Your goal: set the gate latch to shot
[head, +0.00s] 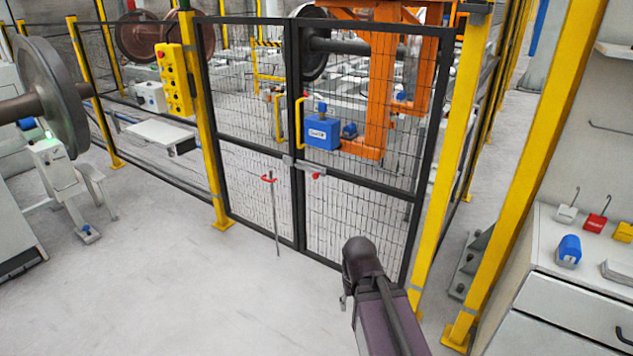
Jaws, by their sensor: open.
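The mesh gate has two dark-framed leaves, a left leaf (250,143) and a right leaf (409,195), standing closed side by side. The gate latch (308,166) is a small grey bar at mid-height near the meeting stiles, with a red knob (316,176) on the right leaf. A grey plate (288,160) sits at the stiles to its left. I cannot tell whether the bar enters it. A vertical rod with a red handle (267,179) hangs on the left leaf. My dark arm is in front of the right leaf's lower part. My gripper cannot be made out and seems hidden behind the arm.
Yellow posts (447,150) flank the gate. A yellow button box (174,79) hangs on the left post. A white cabinet (575,300) with hooks and small objects stands at the right. A wheelset (50,95) is at the left. The floor before the gate is clear.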

